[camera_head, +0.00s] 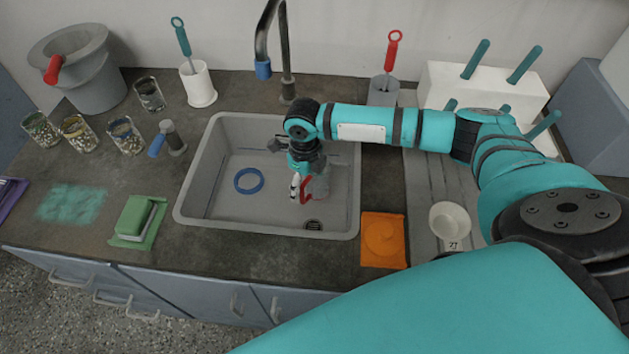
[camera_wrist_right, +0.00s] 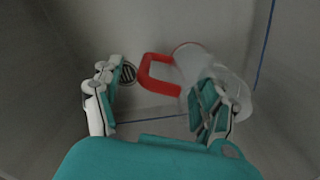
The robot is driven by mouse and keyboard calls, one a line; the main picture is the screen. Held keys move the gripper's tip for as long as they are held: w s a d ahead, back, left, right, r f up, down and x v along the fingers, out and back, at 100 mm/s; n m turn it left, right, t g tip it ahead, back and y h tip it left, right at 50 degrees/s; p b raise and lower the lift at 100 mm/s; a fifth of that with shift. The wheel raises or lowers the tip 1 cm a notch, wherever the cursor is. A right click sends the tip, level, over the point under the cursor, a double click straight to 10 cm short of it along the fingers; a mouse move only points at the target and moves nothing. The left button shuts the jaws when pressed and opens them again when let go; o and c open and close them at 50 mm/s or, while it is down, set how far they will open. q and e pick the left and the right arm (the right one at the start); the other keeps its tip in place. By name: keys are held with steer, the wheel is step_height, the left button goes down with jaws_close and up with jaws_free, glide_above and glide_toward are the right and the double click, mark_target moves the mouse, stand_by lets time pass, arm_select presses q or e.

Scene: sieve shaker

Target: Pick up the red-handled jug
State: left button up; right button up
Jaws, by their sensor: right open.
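The red-handled jug (camera_head: 321,186) is a clear jug in the sink, partly hidden by my right gripper in the head view. In the right wrist view the jug (camera_wrist_right: 236,90) is on the right, with its red handle (camera_wrist_right: 152,76) pointing left into the space ahead of my fingers. My right gripper (camera_head: 300,188) reaches down into the sink and is open. In the right wrist view its fingers (camera_wrist_right: 158,105) are wide apart; the right finger overlaps the jug body. I cannot tell whether it touches the jug. My left gripper is not in view.
The grey sink (camera_head: 203,193) has walls around the jug. The faucet (camera_head: 286,60) stands behind.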

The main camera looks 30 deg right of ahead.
steer(key=shift+f, duration=0.65)
jaws_close()
